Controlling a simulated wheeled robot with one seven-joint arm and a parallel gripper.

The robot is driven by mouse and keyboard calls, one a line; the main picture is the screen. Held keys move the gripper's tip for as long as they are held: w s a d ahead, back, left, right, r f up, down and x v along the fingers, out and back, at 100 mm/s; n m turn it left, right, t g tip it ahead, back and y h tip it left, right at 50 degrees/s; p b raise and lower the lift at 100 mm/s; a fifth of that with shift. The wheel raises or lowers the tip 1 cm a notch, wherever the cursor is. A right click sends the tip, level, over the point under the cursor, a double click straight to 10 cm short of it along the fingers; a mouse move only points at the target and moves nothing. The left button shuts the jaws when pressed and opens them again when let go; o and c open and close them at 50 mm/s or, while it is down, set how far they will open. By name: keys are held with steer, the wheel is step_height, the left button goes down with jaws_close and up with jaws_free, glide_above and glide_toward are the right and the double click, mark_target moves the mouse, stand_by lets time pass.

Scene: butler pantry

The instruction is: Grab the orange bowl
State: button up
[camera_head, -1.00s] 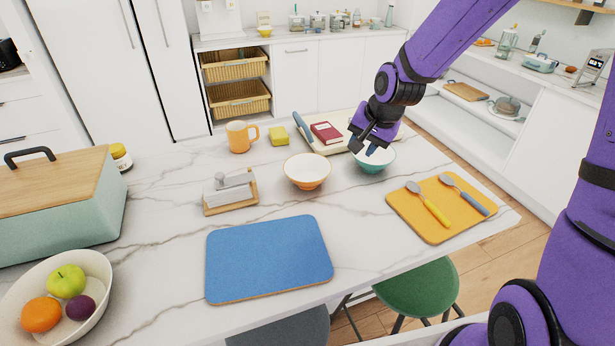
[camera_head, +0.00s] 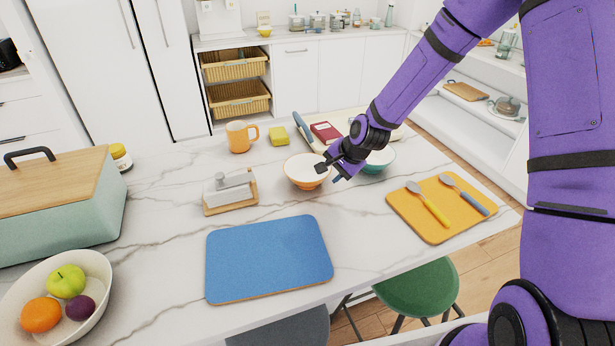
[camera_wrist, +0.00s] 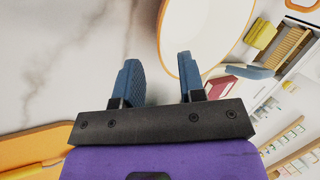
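The orange bowl (camera_head: 306,172), white inside with an orange outside, stands upright on the marble counter in the head view. In the wrist view the bowl (camera_wrist: 210,30) fills the top middle, its rim near my right fingertip. My gripper (camera_head: 328,174) is at the bowl's right side in the head view. In the wrist view its two blue fingers (camera_wrist: 157,68) are apart with only counter and part of the bowl's rim beyond them. Whether a finger touches the bowl I cannot tell.
A teal bowl (camera_head: 379,160) stands just right, partly behind my gripper. A butter dish (camera_head: 230,193) is to the left and a blue mat (camera_head: 268,260) in front. An orange mug (camera_head: 238,137) and yellow sponge (camera_head: 279,136) stand behind. An orange board (camera_head: 430,222) holds utensils at right.

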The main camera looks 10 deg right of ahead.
mark_target(322, 179)
steer(key=shift+a+x, duration=0.15)
steer(key=shift+x, duration=1.25)
steer(key=shift+a+x, duration=0.1)
steer(key=shift+x, duration=1.3)
steer(key=shift+w+r, duration=0.1)
steer(key=shift+r, duration=0.1)
steer(key=shift+c, duration=0.2)
jaws_close()
